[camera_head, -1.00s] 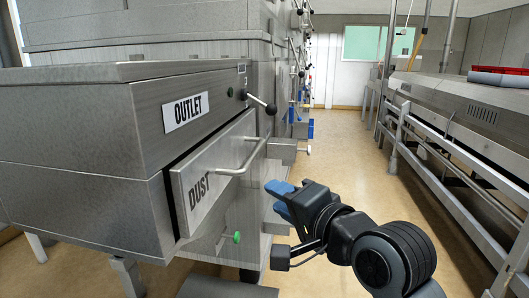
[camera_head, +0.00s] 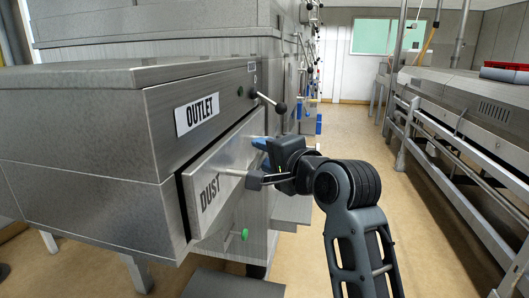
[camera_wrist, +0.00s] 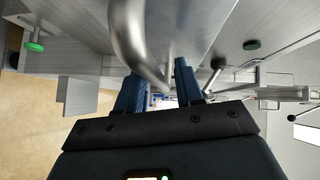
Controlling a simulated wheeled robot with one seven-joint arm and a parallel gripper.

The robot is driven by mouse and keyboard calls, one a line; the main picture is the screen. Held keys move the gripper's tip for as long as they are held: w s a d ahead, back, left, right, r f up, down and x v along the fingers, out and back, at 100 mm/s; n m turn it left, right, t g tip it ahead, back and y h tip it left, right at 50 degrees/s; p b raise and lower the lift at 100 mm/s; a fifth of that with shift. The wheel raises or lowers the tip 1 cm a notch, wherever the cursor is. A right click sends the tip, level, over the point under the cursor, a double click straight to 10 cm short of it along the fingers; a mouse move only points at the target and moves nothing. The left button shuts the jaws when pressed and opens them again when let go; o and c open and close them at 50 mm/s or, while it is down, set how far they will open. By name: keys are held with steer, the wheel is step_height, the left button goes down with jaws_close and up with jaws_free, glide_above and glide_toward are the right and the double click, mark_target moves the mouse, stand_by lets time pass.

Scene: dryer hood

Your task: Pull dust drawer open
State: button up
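The dust drawer (camera_head: 228,172) is a grey metal front marked DUST, below the OUTLET label. Its front stands slightly proud of the housing, with a dark gap at the left edge. Its metal bar handle (camera_head: 231,172) is partly hidden behind my gripper. My gripper (camera_head: 262,144) is at the handle's far part, with a blue fingertip close to the drawer front. In the wrist view the curved handle (camera_wrist: 135,38) looms close and runs down toward the space between the blue fingers of my gripper (camera_wrist: 158,82). The fingers are apart. I cannot tell whether they touch the handle.
A black-knobbed lever (camera_head: 268,102) sticks out above the drawer. A green knob (camera_head: 244,234) sits below it. A long machine with metal rails (camera_head: 440,135) stands at the right. The tan floor aisle (camera_head: 345,130) between is clear.

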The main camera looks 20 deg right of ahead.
steer(key=shift+w, duration=0.15)
steer(key=shift+c, duration=0.4)
jaws_close()
steer(key=shift+f, duration=0.1)
